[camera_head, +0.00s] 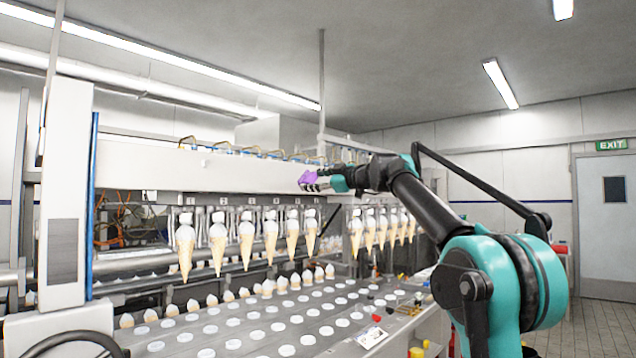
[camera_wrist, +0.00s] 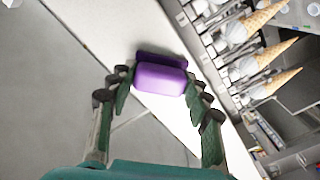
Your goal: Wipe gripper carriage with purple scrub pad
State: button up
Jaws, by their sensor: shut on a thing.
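My gripper (camera_head: 322,184) is shut on the purple scrub pad (camera_head: 308,178), which sits at its tips in the head view. In the wrist view the pad (camera_wrist: 160,79) is held between the two dark green fingers of my gripper (camera_wrist: 161,90). The gripper carriage (camera_head: 215,175) is a long white beam with several ice cream cones hanging below it. The pad is in front of or against the carriage face toward its right part; I cannot tell whether they touch. In the wrist view the pale carriage surface (camera_wrist: 108,28) runs diagonally behind the pad.
Several hanging cones (camera_head: 270,237) are close below the carriage. A conveyor plate (camera_head: 245,328) with round holes and a row of cones lies beneath. Small coloured items (camera_head: 376,317) lie at its right end. A white post (camera_head: 68,190) stands at the left.

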aim_at(296, 180)
jog(key=shift+s+a, duration=1.3)
jog(key=shift+s, duration=0.25)
jog(key=shift+v, duration=2.95)
jog(key=shift+s+d, duration=0.1)
jog(key=shift+d, duration=0.05)
jog(key=shift+v, duration=1.35)
